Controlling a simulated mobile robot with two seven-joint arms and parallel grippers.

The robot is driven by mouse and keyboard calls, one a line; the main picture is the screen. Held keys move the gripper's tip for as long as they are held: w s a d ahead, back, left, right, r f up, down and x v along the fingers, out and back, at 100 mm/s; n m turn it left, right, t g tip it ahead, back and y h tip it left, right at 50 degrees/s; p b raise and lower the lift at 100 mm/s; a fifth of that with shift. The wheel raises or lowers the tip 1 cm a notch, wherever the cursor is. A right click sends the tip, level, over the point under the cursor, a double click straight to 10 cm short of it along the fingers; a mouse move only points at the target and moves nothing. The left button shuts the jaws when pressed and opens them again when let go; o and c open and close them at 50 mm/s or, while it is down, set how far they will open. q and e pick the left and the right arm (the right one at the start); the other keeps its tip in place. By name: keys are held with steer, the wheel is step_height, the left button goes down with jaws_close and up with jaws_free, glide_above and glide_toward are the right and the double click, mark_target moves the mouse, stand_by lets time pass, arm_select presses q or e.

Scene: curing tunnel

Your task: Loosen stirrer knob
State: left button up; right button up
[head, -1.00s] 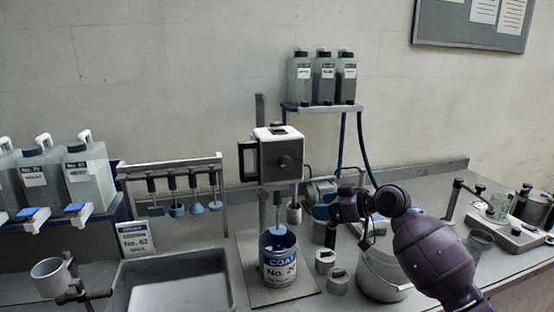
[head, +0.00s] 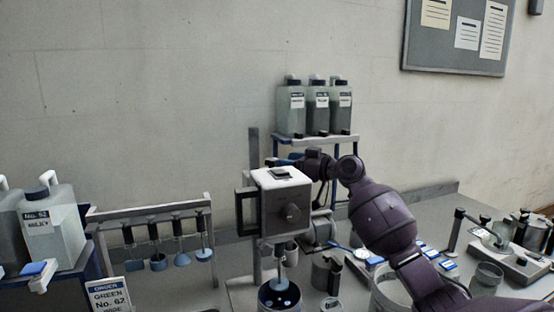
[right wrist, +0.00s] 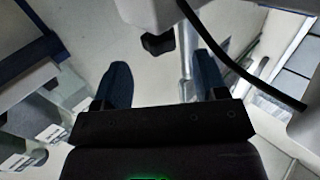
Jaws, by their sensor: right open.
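The stirrer head (head: 268,205) is a grey box with a white top on an upright post (head: 254,150). In the right wrist view, my right gripper (right wrist: 163,75) is open and empty. A black knob (right wrist: 157,43) on a white body shows beyond and between its fingertips, apart from them. I cannot tell which knob on the stirrer this is. My left gripper is out of view.
A can (head: 280,298) stands below the stirrer's paddle. A rack (head: 152,211) with several hanging paddles is at left, near a large bottle (head: 52,228). Three bottles (head: 316,108) stand on a shelf behind my right arm. A dark cable crosses the right wrist view.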

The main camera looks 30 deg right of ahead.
mark_target(272, 164)
steer(key=shift+x, duration=2.05)
steer(key=c, duration=0.9)
